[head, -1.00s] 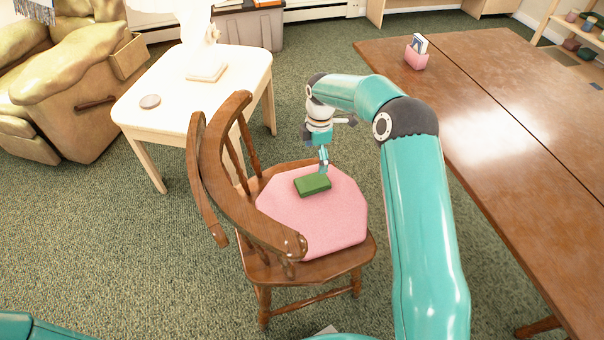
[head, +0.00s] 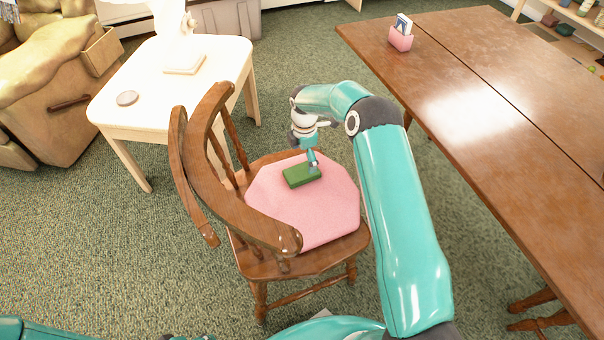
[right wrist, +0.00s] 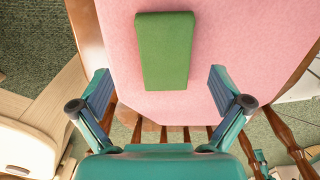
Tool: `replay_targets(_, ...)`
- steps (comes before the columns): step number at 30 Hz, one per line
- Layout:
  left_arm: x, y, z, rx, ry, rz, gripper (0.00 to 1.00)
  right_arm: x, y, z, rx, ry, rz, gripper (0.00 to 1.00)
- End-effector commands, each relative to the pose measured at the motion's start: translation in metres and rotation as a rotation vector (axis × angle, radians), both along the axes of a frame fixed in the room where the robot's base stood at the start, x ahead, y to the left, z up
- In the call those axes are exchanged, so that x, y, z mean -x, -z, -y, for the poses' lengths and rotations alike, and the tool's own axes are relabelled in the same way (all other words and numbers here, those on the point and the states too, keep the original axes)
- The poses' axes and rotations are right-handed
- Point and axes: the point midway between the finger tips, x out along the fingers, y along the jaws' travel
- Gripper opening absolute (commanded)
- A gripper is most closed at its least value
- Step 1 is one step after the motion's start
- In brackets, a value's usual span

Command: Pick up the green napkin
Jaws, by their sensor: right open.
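The green napkin (head: 298,178) is a folded block lying on the pink cushion (head: 300,220) of a wooden chair (head: 222,190). My right gripper (head: 313,164) is above the cushion, close over the napkin's back right corner, open and empty. In the right wrist view the napkin (right wrist: 165,50) extends up from between the two spread fingers of the right gripper (right wrist: 160,80), with space on both sides. Whether the fingertips touch the cushion cannot be told. My left gripper does not show clearly.
The chair's curved backrest rises left of the cushion. A cream side table (head: 150,75) stands behind it. A long wooden table (head: 500,90) with a pink holder (head: 401,40) is to the right. Carpet (head: 120,260) is open at the front left.

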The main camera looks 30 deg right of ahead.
Motion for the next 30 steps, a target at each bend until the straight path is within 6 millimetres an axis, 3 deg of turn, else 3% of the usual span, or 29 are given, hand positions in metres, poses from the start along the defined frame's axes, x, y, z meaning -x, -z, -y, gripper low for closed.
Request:
replay_targets(12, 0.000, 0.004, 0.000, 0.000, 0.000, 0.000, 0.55, 0.006, 0.048, -0.005, -0.001, -0.001, -0.003, 1.00)
replay_targets(20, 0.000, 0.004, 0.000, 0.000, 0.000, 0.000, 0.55, 0.005, 0.052, -0.005, -0.001, -0.001, -0.001, 1.00)
replay_targets(30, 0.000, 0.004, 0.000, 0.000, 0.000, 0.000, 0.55, 0.005, 0.051, -0.005, -0.001, -0.001, -0.001, 0.45)
